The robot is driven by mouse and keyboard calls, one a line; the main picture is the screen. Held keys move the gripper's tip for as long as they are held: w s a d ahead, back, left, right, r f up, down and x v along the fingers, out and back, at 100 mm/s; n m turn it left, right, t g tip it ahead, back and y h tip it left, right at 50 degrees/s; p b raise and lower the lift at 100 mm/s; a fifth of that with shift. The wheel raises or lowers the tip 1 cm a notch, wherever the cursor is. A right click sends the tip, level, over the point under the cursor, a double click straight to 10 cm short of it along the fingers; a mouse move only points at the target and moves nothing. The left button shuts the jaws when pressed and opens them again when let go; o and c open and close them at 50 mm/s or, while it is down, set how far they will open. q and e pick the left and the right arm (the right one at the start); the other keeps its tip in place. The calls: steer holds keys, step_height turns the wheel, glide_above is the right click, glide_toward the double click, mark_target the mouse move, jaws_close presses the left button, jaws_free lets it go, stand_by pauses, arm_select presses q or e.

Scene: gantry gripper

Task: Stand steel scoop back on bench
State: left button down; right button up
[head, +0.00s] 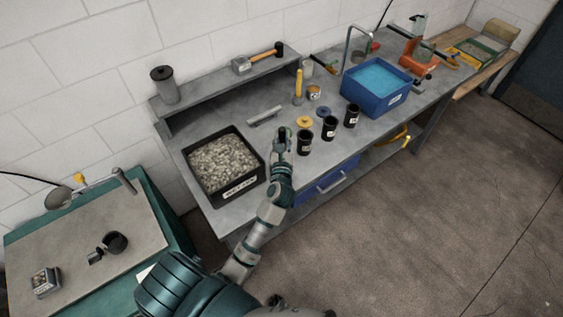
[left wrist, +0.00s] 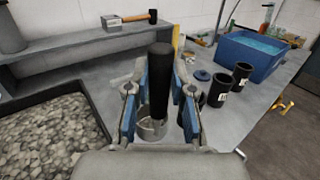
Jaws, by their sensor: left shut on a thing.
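The steel scoop shows in the left wrist view as an upright black handle (left wrist: 160,80) with a shiny steel part (left wrist: 150,128) below it. My left gripper (left wrist: 161,98) has its blue-padded fingers on either side of the scoop and is shut on it. In the head view my left gripper (head: 282,146) is over the grey bench (head: 233,121), between the black gravel tray and the black cups. I cannot tell whether the scoop touches the bench. My right gripper is not in view.
The gravel tray (head: 224,165) is left of my gripper. Black cups (head: 329,128) stand close on its right, with a blue water tub (head: 376,87) beyond. A grey bar (head: 265,117) lies behind. A raised shelf (head: 226,84) holds a hammer (head: 256,60).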

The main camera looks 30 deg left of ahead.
arm_select(q)
step_height(320, 180, down, 10)
steer(key=b, duration=0.2)
steer(key=shift+r, duration=0.25)
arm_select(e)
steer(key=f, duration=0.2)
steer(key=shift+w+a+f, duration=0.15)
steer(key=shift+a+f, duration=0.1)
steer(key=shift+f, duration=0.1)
arm_select(q)
steer(key=shift+s, duration=0.1)
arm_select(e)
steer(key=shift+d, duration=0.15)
arm_select(q)
steer(key=c, duration=1)
jaws_free()
steer(key=shift+d+f, duration=0.1)
steer(key=shift+f, duration=0.05)
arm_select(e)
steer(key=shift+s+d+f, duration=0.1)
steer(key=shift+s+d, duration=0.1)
